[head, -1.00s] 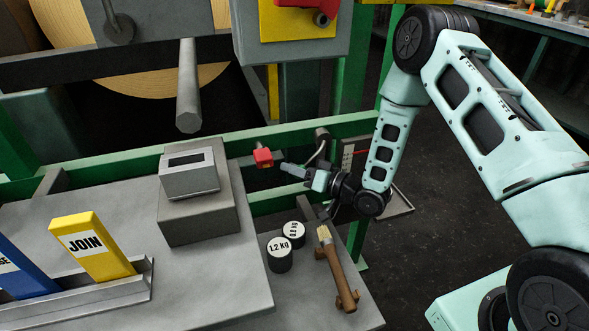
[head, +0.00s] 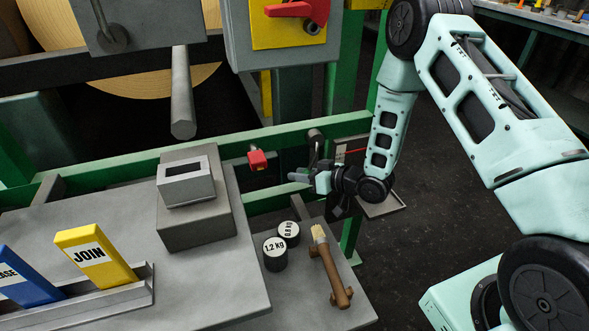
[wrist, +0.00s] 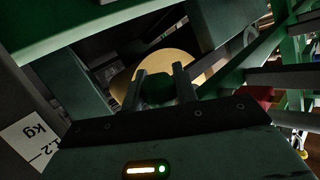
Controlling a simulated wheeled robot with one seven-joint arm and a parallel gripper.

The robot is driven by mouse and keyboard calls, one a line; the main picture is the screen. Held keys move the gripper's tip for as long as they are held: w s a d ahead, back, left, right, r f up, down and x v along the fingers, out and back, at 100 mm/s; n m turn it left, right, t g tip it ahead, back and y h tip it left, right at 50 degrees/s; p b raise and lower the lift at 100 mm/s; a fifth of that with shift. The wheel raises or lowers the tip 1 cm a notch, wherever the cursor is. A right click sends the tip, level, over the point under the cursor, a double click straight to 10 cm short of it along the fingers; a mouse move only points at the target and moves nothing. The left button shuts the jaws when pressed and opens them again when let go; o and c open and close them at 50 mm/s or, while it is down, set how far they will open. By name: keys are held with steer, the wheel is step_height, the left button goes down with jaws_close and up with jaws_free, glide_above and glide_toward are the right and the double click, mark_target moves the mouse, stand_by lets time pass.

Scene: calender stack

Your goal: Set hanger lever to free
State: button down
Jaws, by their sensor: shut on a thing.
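My gripper (head: 299,177) is low on the green frame, pointing left, beyond the small shelf with the weights. In the wrist view its two fingers (wrist: 158,88) stand apart, with a dark green piece (wrist: 157,90) between them. The jaws are closed on this piece; I cannot tell whether it is the hanger lever. A small red block (head: 258,160) on a short grey stem is just left of and above the fingertips, apart from them in the head view. No lever marking is readable.
A grey box (head: 186,190) stands on the bench at left, beside yellow JOIN (head: 95,254) and blue (head: 28,277) blocks. Two weights (head: 275,254) and a brush (head: 330,267) lie below my gripper. A red handle (head: 298,9) on a yellow plate is above. The green beam (head: 120,165) runs behind.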

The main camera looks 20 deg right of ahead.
steer(key=shift+d+f+n+g+h+p, duration=0.1)
steer(key=shift+d+n+g+h+p, duration=0.1)
steer(key=shift+d+n+h, duration=0.3)
steer(key=shift+d+f+n+g+h+p, duration=0.1)
steer(key=shift+d+f+n+h+p, duration=0.15)
steer(key=shift+d, duration=0.35)
steer(key=shift+d+n+g+h+p, duration=0.15)
steer(key=shift+d+n+h, duration=0.1)
steer(key=shift+d+h, duration=0.25)
steer(key=shift+d, duration=0.15)
steer(key=c, duration=1.1)
jaws_free()
steer(key=p+v, duration=0.1)
steer(key=v, duration=1.6)
steer(key=shift+s, duration=0.2)
steer(key=shift+d, duration=0.1)
steer(key=shift+r, duration=0.1)
